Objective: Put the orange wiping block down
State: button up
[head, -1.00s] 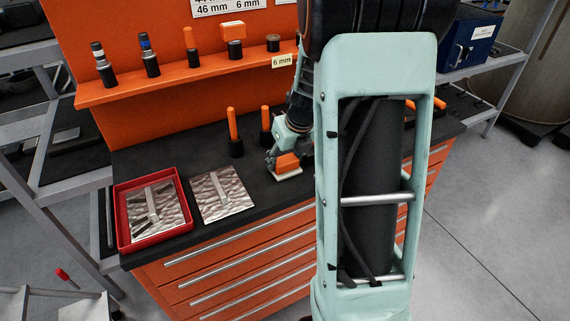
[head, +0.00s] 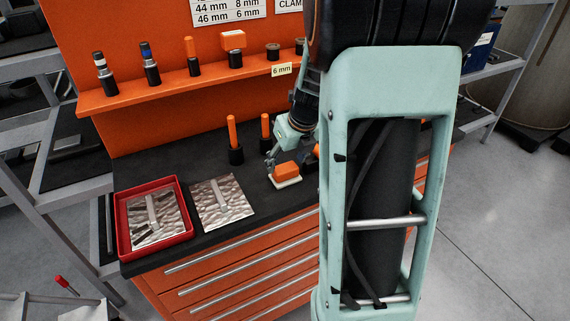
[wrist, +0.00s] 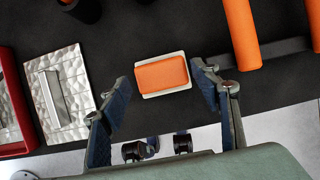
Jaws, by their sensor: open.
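The orange wiping block (head: 286,170) lies on a thin pale pad or base on the dark bench top, near the bench's front edge. It also shows in the wrist view (wrist: 162,74), flat and between the spread fingers but apart from both. My gripper (wrist: 165,85) is open and empty, with a blue-padded finger on each side of the block. In the head view my gripper (head: 274,157) is just behind and beside the block, partly hidden by my arm.
A metal plate with a bar (head: 222,202) and a red tray (head: 187,227) with metal parts lie to the left. Orange-handled tools (head: 232,132) stand in black holders behind the block. An orange shelf (head: 190,83) with several tools runs above. Bare bench lies between plate and block.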

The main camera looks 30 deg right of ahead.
jog(key=p+v, duration=0.1)
jog(key=v, duration=0.7)
jog(key=shift+r, duration=0.25)
jog(key=shift+s+f, duration=0.1)
jog(key=shift+s, duration=0.05)
